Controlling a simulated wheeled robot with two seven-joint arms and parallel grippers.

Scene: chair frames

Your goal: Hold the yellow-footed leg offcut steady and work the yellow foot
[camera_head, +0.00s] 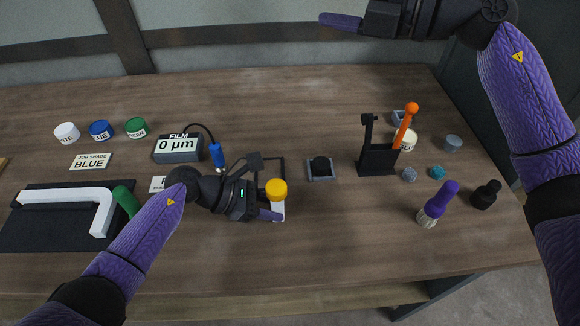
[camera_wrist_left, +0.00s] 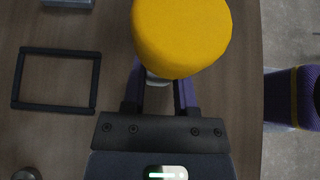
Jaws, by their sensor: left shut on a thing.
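The yellow foot (camera_head: 276,189) is a rounded cap on top of the pale leg offcut (camera_head: 278,211), which stands by the middle of the bench. My left gripper (camera_head: 268,199) is shut on the offcut just below the foot. In the left wrist view the yellow foot (camera_wrist_left: 182,36) looms large, and a bit of pale offcut (camera_wrist_left: 157,79) shows between the purple fingers. The foot hides most of the offcut. My right gripper (camera_head: 345,20) is high at the top edge, away from the foot; one purple finger shows, so its opening is unclear.
A thin black frame (camera_wrist_left: 57,80) lies flat beside the offcut. A dark pad in a tray (camera_head: 320,168) and a black stand (camera_head: 378,160) with an orange-handled tool (camera_head: 405,126) are to the right. The film gauge (camera_head: 178,148) and paint pots (camera_head: 101,130) are left. Front-centre bench is clear.

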